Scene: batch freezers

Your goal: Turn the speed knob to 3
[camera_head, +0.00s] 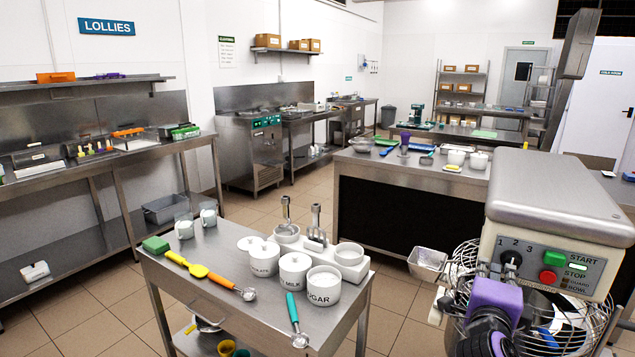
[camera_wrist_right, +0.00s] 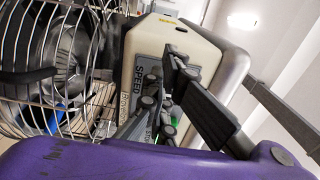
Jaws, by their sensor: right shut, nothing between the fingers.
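The speed knob (camera_head: 511,258) is a small black dial on the dark front panel of the mixer, at the right of the head view. The numbers 1, 2 and 3 are printed above it; its pointer is too small to read. My right gripper (camera_head: 497,268) is right in front of the panel, just below and left of the knob. It is shut with nothing held. In the right wrist view, its dark fingers (camera_wrist_right: 163,88) are close to the panel marked SPEED (camera_wrist_right: 138,95) and hide much of it. I cannot tell whether they touch the knob. My left gripper is not in view.
The green START button (camera_head: 577,257) and red STOP button (camera_head: 548,276) are close to the right of the knob. The mixer's wire guard (camera_head: 462,272) is left of the panel. A steel table (camera_head: 215,290) with white jars and scoops stands to the left.

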